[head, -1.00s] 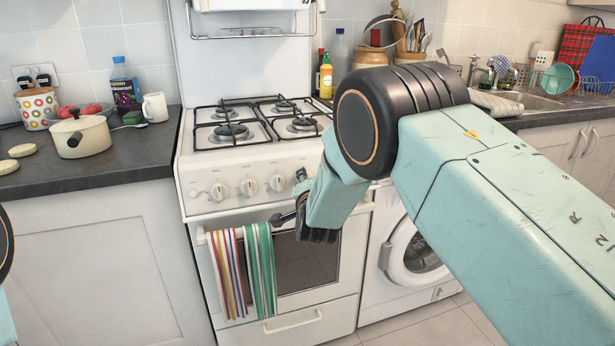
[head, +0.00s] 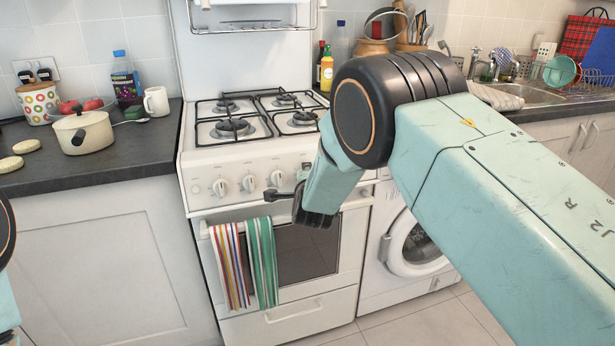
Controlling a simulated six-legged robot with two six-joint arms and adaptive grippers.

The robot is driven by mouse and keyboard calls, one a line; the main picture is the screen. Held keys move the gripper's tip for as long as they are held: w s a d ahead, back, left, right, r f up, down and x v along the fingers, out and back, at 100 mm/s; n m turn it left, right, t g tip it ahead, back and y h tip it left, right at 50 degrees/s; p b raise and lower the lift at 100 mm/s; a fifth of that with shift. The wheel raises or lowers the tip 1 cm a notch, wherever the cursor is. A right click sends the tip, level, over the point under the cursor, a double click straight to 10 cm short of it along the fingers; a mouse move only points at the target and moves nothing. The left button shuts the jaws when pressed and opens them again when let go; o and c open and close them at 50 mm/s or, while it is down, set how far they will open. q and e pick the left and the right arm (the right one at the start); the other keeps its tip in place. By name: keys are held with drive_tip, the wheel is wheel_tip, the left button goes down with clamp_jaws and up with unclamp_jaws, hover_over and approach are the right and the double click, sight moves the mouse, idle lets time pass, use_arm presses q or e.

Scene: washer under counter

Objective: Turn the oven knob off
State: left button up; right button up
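The white oven (head: 240,168) has a row of white round knobs on its front panel. Any knob further right is covered by my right arm. My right gripper (head: 287,186) is at the panel, just right of and below the right knob. Its dark fingers look apart, one reaching left below that knob. I cannot tell whether it touches a knob. My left gripper is out of view; only a bit of my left arm shows at the left edge.
A washing machine (head: 400,250) stands right of the oven. The left counter (head: 125,155) carries a cream pot (head: 84,133) and a white mug (head: 157,101). The hob holds no pans.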

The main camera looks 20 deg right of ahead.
drive_tip(key=shift+w+r, duration=0.15)
drive_tip(key=shift+r, duration=0.05)
drive_tip(key=o, duration=1.2)
drive_tip(key=shift+f, duration=0.15)
drive_tip(key=shift+s, duration=0.2)
drive_tip(key=shift+v, duration=3.7)
